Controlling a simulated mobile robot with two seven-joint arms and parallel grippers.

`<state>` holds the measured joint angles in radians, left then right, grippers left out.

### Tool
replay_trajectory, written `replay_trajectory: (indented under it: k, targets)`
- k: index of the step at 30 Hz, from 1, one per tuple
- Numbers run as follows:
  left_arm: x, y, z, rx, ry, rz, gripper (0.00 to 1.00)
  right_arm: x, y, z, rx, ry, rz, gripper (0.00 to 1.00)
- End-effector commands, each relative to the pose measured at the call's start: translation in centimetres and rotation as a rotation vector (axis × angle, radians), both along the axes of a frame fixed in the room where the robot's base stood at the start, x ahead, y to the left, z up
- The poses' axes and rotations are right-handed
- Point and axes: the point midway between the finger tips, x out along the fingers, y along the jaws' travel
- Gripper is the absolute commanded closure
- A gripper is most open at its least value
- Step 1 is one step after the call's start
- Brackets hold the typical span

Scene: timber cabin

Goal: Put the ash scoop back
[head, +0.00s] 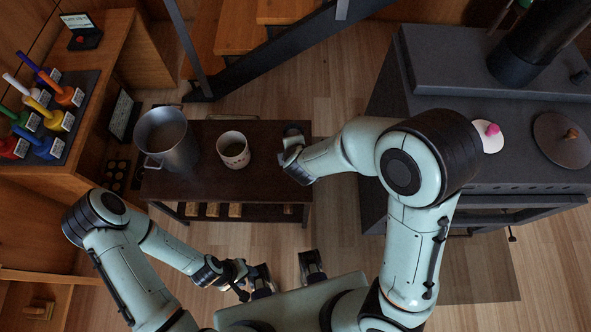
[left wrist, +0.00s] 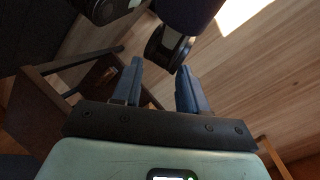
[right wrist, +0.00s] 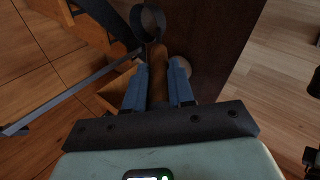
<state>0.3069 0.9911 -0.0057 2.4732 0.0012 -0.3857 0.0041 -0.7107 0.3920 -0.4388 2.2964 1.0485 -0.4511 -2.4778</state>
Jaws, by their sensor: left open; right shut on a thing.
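My right gripper (right wrist: 158,88) is shut on the brown wooden handle of the ash scoop (right wrist: 157,65). A dark loop shows beyond the handle in the right wrist view; the rest of the scoop is hard to make out. In the head view my right gripper (head: 288,155) is at the right end of the dark low table (head: 270,185), and the scoop is mostly hidden there. My left gripper (head: 247,280) is open and empty, low in front of the table. Its two apart fingers show in the left wrist view (left wrist: 160,88).
A metal pot (head: 168,148) and a patterned mug (head: 233,152) stand on the table. A dark stove (head: 430,75) with a pipe is at the right. A bench with several coloured-handled items (head: 52,105) is at the left. Wooden stairs (head: 240,30) rise behind.

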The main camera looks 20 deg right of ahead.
Motion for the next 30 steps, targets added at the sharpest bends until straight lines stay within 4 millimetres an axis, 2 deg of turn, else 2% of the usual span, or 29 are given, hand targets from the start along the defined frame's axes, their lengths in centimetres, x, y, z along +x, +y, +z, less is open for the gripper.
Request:
replay_trajectory:
  k: [1,3,12,15,23,30]
  targets:
    - [-0.7,0.0,-2.0,0.001,0.008,0.000,0.57,-0.2,-0.1,-2.4,-0.002,0.004,-0.001,1.00]
    - [-1.0,0.0,-3.4,0.000,0.014,0.001,0.57,-0.2,-0.1,-4.2,-0.002,0.005,-0.001,1.00]
    - [0.6,0.1,-7.7,0.011,-0.051,0.015,0.57,-0.1,-0.1,-11.2,-0.002,0.004,-0.001,1.00]
    - [1.1,0.1,-8.4,0.013,-0.067,0.018,0.57,0.0,0.0,-12.5,-0.002,0.001,0.001,1.00]
    - [2.2,0.5,-9.5,0.024,-0.100,0.029,0.57,-0.1,0.0,-14.1,-0.001,0.001,0.002,1.00]
    - [5.1,1.7,-12.1,0.061,-0.177,0.060,0.57,-0.1,0.0,-17.2,-0.001,0.002,0.002,1.00]
